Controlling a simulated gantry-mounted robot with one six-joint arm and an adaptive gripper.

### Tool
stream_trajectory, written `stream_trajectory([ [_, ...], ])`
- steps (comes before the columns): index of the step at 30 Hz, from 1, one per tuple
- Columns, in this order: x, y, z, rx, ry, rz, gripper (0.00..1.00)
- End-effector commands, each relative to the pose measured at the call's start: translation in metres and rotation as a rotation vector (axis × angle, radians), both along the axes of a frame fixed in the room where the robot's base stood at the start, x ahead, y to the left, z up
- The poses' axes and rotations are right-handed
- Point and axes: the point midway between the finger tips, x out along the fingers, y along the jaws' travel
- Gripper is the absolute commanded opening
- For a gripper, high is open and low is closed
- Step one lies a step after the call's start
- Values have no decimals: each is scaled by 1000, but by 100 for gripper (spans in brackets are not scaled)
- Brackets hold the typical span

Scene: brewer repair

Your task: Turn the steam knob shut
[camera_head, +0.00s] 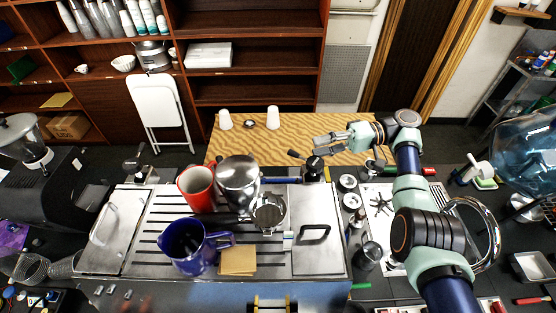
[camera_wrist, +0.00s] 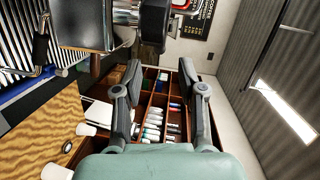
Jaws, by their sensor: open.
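A dark knob-like fitting (camera_head: 315,164) with a short black lever stands at the back right edge of the brewer (camera_head: 320,250); it looks like the steam knob, but it is small here. A similar fitting (camera_head: 140,160) stands at the back left. My gripper (camera_head: 320,140) reaches in from the right, pointing left, just behind and above the right fitting. In the wrist view my gripper (camera_wrist: 162,75) has its two fingers spread with nothing between them. A dark block-shaped part (camera_wrist: 151,22) shows beyond the fingertips; I cannot tell whether it is the knob.
A red mug (camera_head: 196,188), a steel pitcher (camera_head: 238,183), a blue pitcher (camera_head: 188,246) and a portafilter (camera_head: 269,213) stand on the brewer top. A wooden table (camera_head: 270,145) with white cups is behind. Tools and small parts clutter the right counter.

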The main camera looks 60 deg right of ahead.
Motion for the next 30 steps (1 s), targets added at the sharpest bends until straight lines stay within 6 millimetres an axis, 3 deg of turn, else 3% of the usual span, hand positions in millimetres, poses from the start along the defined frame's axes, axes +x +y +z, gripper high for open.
stream_trajectory([
  [9, 22, 17, -16, -6, 0, 2, 40],
  [11, 32, 25, -5, -2, 2, 3, 40],
  [16, 54, 42, -8, -1, 2, 2, 40],
  [27, 63, 48, -11, 0, 2, -1, 40],
  [30, 62, 48, -11, 0, 2, -1, 25],
])
